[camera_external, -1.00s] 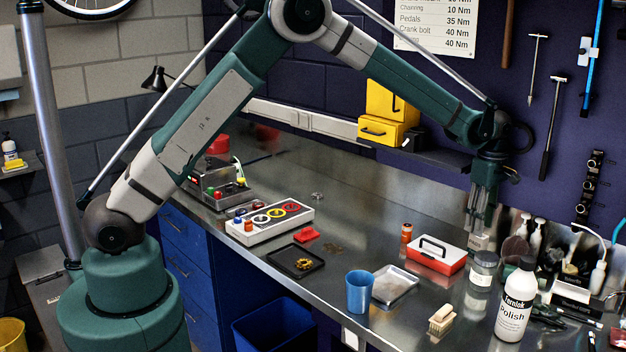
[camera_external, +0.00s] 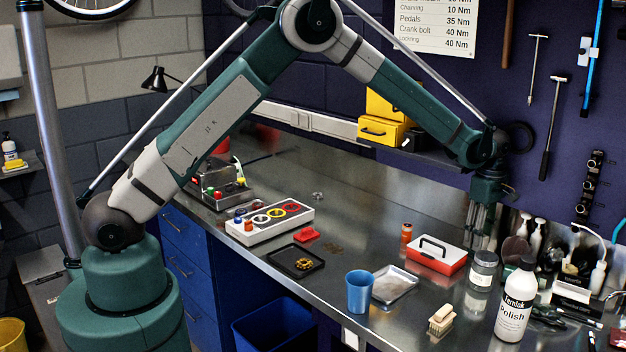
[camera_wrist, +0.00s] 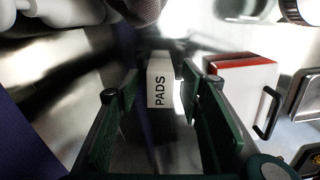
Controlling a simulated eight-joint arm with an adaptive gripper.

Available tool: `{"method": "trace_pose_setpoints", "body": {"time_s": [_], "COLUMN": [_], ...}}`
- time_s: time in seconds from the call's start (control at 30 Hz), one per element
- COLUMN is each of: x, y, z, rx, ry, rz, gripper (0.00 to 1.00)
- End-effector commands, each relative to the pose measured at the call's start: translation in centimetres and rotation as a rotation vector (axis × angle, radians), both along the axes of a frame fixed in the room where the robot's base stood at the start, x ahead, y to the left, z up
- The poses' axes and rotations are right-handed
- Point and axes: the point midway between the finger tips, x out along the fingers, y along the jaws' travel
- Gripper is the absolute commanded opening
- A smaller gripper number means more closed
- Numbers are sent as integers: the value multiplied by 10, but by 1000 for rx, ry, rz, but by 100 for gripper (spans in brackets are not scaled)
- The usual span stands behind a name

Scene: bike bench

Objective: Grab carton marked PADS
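A small white carton marked PADS (camera_wrist: 159,88) stands in the middle of the wrist view, with its black lettering facing up. My gripper (camera_wrist: 150,92) is open, with one green finger on each side of the carton and gaps visible beside it. In the external view my gripper (camera_external: 482,240) points down at the back of the bench, behind the red and white box. The carton is mostly hidden there by the fingers.
The red and white box (camera_external: 438,258) with a black handle stands close by; it also shows in the wrist view (camera_wrist: 243,88). A lidded jar (camera_external: 484,270) and a Polish bottle (camera_external: 514,305) stand to the right. Bare bench (camera_external: 350,235) lies left of the gripper.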

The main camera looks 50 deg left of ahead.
Motion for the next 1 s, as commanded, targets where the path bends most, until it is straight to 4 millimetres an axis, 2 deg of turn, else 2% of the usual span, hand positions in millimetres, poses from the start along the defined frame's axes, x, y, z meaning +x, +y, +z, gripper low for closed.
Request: {"method": "trace_pose_setpoints", "body": {"time_s": [0.5,0.73,1.0], "x": [0,0,0], "y": [0,0,0], "z": [0,0,0], "rx": [0,0,0], "ry": [0,0,0], "rz": [0,0,0], "gripper": [38,8,8]}}
